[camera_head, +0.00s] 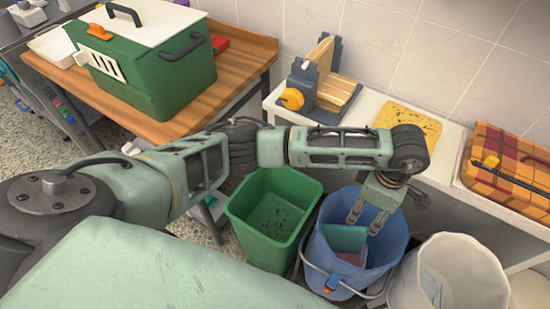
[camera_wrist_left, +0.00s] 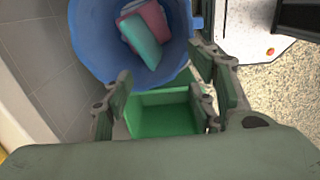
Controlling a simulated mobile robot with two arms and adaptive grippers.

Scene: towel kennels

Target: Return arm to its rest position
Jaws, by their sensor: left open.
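My left arm comes in from the left in the head view and reaches across the middle. My left gripper (camera_head: 367,215) points down over the blue bucket (camera_head: 325,253), with its fingers apart and nothing between them. In the left wrist view the open fingers of the gripper (camera_wrist_left: 165,105) frame a green bin, with the blue bucket (camera_wrist_left: 92,62) beyond. A teal folded cloth (camera_head: 345,239) and a pinkish-red one (camera_head: 349,258) lie inside the bucket. They also show in the wrist view, teal (camera_wrist_left: 141,42) over red (camera_wrist_left: 154,19). My right gripper is not in view.
A green bin (camera_head: 240,208) stands left of the bucket, a whitish bucket (camera_head: 480,275) right of it. Behind are a white bench with a wooden-slatted device (camera_head: 335,93), a yellow cloth (camera_head: 405,118) and a plaid bundle (camera_head: 510,165). A green box (camera_head: 165,80) sits on the wooden table.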

